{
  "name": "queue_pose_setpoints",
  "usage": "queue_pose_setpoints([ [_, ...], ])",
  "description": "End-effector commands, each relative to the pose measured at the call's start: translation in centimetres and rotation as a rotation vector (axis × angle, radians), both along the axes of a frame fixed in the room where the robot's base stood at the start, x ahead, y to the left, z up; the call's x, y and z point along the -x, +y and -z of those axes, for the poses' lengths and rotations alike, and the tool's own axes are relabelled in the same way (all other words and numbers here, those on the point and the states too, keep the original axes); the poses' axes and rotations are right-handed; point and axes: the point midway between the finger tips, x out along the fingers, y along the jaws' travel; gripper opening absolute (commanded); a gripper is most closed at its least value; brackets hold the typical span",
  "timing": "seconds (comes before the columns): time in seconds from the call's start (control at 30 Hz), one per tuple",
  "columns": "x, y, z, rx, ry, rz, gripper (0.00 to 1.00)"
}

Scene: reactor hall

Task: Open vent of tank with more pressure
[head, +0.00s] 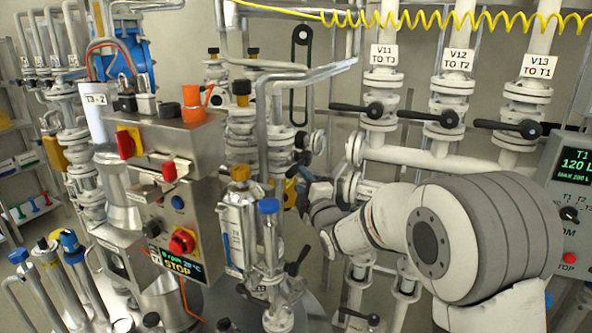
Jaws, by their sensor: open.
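My gripper (303,190) is small and partly hidden at the end of my arm, near the picture's middle. It is just right of a silver cylinder with an orange-brown cap (232,235) and a blue-capped pipe fitting (268,207). It looks empty; I cannot tell whether it touches anything. Three black-handled valves stand at the upper right, labelled V11 to T3 (357,109), V12 to T2 (430,117) and V13 to T1 (507,127). A label reading T3-2 (95,99) is at the left. I cannot make out any pressure reading or pick out a tank's vent.
A steel control box (165,185) with red knobs and a STOP display stands left of centre. A panel (572,180) at the right edge reads T1 120 L. A yellow coiled hose (430,18) hangs across the top. Pipes crowd the space around my arm.

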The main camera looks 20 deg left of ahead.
Motion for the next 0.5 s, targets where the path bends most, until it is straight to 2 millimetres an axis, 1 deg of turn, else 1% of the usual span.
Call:
queue_pose_setpoints([
  [0.1,-1.5,1.3,-0.5,0.0,0.001,0.0,0.42],
  [0.3,-3.8,3.2,-0.9,0.0,0.003,-0.001,0.42],
  [0.5,-4.8,4.1,-0.9,0.0,0.004,0.0,0.42],
])
